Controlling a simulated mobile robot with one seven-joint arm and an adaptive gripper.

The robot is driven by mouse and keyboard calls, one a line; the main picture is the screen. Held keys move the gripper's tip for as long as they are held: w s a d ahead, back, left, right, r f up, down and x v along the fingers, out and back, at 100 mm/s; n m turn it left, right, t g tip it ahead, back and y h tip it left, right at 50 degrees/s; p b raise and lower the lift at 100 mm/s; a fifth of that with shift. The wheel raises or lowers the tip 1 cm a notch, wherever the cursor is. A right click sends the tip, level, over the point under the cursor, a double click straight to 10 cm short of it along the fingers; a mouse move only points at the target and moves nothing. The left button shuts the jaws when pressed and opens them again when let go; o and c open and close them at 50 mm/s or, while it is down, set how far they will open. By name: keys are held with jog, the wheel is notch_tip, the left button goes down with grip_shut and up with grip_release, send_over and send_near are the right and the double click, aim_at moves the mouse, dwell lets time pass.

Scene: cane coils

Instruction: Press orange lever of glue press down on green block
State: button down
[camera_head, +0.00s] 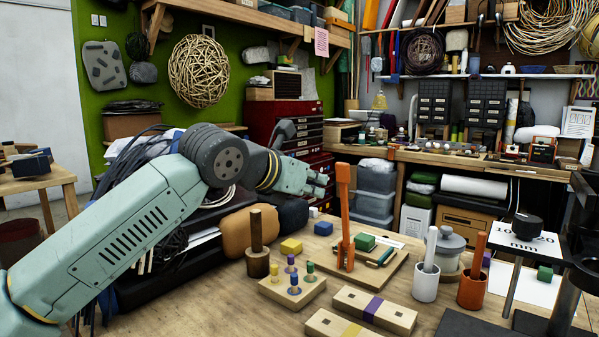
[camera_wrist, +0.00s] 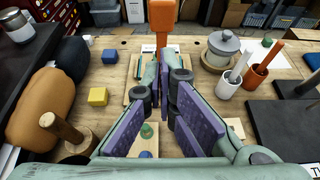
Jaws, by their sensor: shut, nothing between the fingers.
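The glue press has an orange lever (camera_head: 345,215) that stands upright on a wooden base (camera_head: 392,274). The green block (camera_head: 365,241) lies on that base beside the lever's foot. In the wrist view, the orange lever (camera_wrist: 162,22) rises straight ahead, beyond the fingertips, and the green block is hidden behind the fingers. My gripper (camera_head: 322,181) is raised just left of the lever's upper end in the head view, with a small gap visible between them there. In the wrist view, my gripper (camera_wrist: 160,75) is shut and empty, with its purple-padded fingers pointing toward the lever.
A peg board (camera_head: 292,291) with coloured pegs, a mallet (camera_head: 257,245), a yellow block (camera_head: 291,246) and a blue block (camera_head: 323,228) lie left of the press. A white mortar (camera_head: 425,288) and an orange mortar (camera_head: 472,291) stand to its right.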

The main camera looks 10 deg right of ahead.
aim_at(341, 181)
jog(key=w+d+p, duration=0.1)
jog(key=d, duration=0.1)
jog(key=w+d+p, duration=0.1)
jog(key=w+d, duration=0.1)
jog(key=shift+w+d, duration=0.25)
jog(key=shift+w, duration=0.05)
